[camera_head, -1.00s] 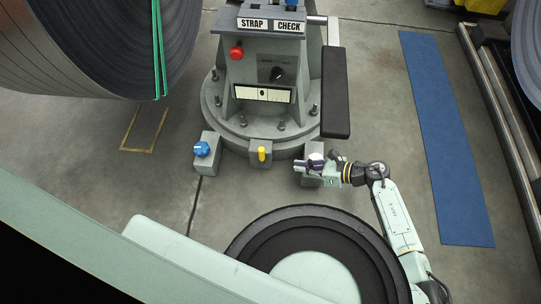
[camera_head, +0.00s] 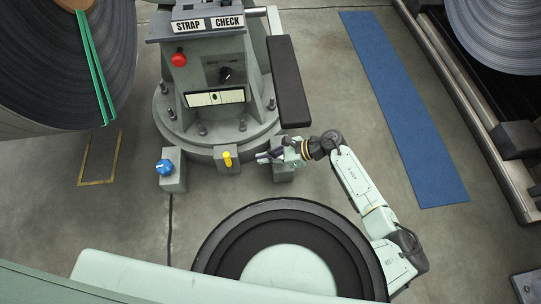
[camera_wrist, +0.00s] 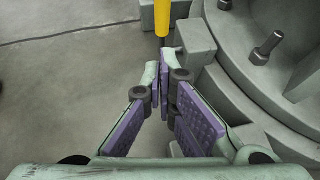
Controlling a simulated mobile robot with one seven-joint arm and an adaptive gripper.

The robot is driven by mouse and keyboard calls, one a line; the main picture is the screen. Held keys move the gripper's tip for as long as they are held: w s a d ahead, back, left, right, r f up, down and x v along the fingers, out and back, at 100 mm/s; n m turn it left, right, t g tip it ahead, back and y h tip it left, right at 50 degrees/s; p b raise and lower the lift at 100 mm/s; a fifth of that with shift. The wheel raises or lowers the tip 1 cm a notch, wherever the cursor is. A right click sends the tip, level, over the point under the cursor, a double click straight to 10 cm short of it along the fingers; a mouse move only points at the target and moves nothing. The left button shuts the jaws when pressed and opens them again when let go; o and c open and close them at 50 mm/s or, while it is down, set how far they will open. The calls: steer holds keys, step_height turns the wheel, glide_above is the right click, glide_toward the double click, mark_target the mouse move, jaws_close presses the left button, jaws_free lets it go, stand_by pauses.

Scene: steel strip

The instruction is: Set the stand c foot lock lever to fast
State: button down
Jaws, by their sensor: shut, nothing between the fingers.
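A yellow lever (camera_head: 227,160) stands on a small grey block at the front of the round stand base, left of my gripper (camera_head: 262,158). In the wrist view the yellow lever (camera_wrist: 162,18) rises at the top, just beyond the fingertips. It has a thin dark lower stem. My gripper (camera_wrist: 165,78) is shut and empty, its purple-padded fingers converging toward the lever. A small gap seems to lie between tips and lever; contact cannot be told. No lettering for the lever's positions can be read.
A blue knob (camera_head: 164,167) sits on a block to the left. The bolted base (camera_head: 215,130) carries a panel with a red button (camera_head: 178,59) and a black knob (camera_head: 225,74). A black padded bar (camera_head: 288,80) stands above my gripper. Floor lies clear left of the lever in the wrist view.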

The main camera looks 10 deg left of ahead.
glide_toward(229, 164)
steer(key=x, duration=0.5)
steer(key=shift+w+f+p, duration=0.3)
steer(key=shift+w, duration=0.05)
steer(key=shift+r+p, duration=0.15)
steer(key=shift+p, duration=0.2)
steer(key=shift+s+a+h+p, duration=0.1)
steer(key=shift+a+h+p, duration=0.2)
steer(key=shift+p, duration=0.35)
